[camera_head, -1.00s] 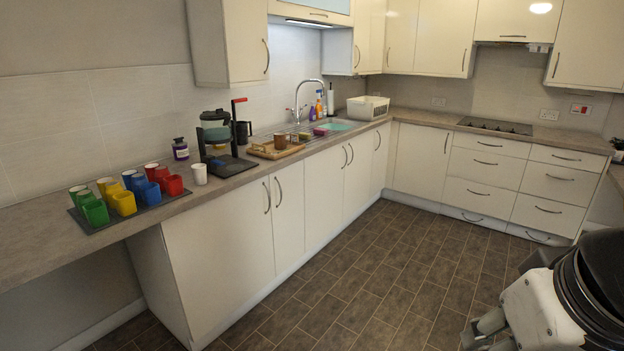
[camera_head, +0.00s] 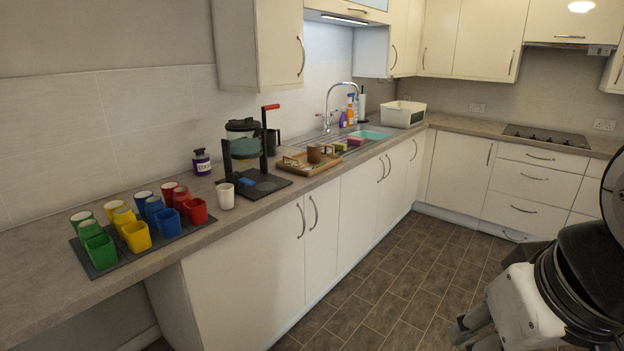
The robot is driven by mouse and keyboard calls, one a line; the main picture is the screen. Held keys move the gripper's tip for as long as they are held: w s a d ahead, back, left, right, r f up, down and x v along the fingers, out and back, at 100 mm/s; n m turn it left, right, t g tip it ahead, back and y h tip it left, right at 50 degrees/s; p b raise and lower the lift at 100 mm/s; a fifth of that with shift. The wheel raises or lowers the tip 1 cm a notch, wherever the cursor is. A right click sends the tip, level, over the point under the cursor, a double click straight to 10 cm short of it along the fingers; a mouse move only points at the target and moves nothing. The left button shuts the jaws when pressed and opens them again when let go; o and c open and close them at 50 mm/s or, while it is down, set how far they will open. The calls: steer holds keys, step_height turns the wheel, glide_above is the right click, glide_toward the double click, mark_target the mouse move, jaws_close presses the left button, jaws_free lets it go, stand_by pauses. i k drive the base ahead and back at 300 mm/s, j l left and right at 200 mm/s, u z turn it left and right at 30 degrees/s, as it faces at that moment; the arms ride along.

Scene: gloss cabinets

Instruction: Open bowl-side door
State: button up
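White gloss base cabinet doors run under the counter, all shut. A near door (camera_head: 250,270) and the narrower door beside it (camera_head: 323,235) have curved metal handles close together. Farther doors (camera_head: 365,205) stand below the sink. I cannot tell which is the task's bowl. My gripper (camera_head: 468,333) shows partly at the bottom right, over the floor and away from all doors; its finger opening is unclear.
Coloured mugs stand on a dark tray (camera_head: 105,268) near the counter's left end. Drawers (camera_head: 535,185) are at the back right. The tiled floor (camera_head: 400,260) is clear.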

mark_target(395, 159)
steer(key=i+z, duration=0.35)
steer(key=i, duration=0.3)
steer(key=i+z, duration=0.35)
steer(key=i, duration=2.35)
